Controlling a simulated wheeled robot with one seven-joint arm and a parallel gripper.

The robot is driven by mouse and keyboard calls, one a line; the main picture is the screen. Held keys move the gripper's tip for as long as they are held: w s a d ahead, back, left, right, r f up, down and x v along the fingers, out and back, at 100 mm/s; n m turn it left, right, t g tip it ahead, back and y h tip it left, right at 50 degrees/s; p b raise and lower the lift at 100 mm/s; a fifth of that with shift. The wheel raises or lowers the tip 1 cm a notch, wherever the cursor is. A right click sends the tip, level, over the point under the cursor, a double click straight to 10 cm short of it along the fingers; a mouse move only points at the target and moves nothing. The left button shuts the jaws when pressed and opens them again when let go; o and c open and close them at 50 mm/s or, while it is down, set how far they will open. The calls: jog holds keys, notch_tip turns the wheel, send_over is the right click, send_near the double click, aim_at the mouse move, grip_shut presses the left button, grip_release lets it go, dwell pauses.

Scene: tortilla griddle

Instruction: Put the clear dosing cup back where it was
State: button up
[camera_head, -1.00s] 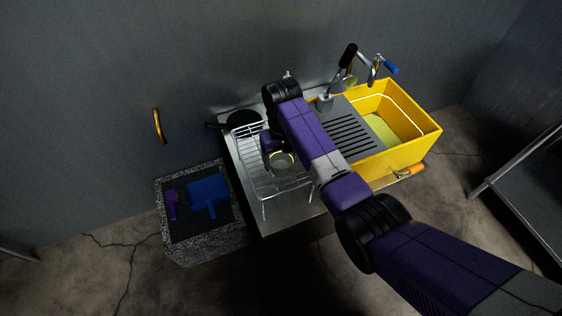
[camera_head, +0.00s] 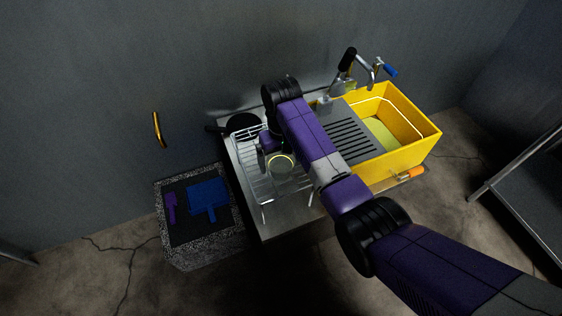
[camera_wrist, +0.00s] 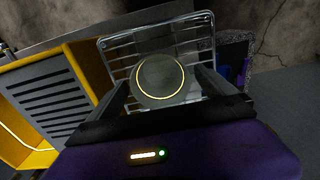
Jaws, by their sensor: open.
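The clear dosing cup (camera_head: 281,165) has a yellowish rim and appears to stand on the wire rack (camera_head: 264,187). In the wrist view the cup (camera_wrist: 160,80) shows as a round see-through shape near the middle. My gripper (camera_wrist: 163,84) is open, with one finger on each side of the cup. Whether either finger touches the cup cannot be told. In the head view my gripper (camera_head: 270,147) is partly hidden behind my arm, just beyond the cup. The rack extends past the cup in the wrist view (camera_wrist: 115,45).
A yellow basin (camera_head: 410,150) and a grey slotted drainboard (camera_head: 350,130) lie right of the rack. A black pan (camera_head: 243,121) is behind it. A speckled stand (camera_head: 205,252) at left holds a blue dustpan-like item (camera_head: 207,192) and a purple item (camera_head: 171,207).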

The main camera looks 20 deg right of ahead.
notch_tip(320, 180, up, 11)
jog(key=shift+p, duration=0.3)
dwell(0.5)
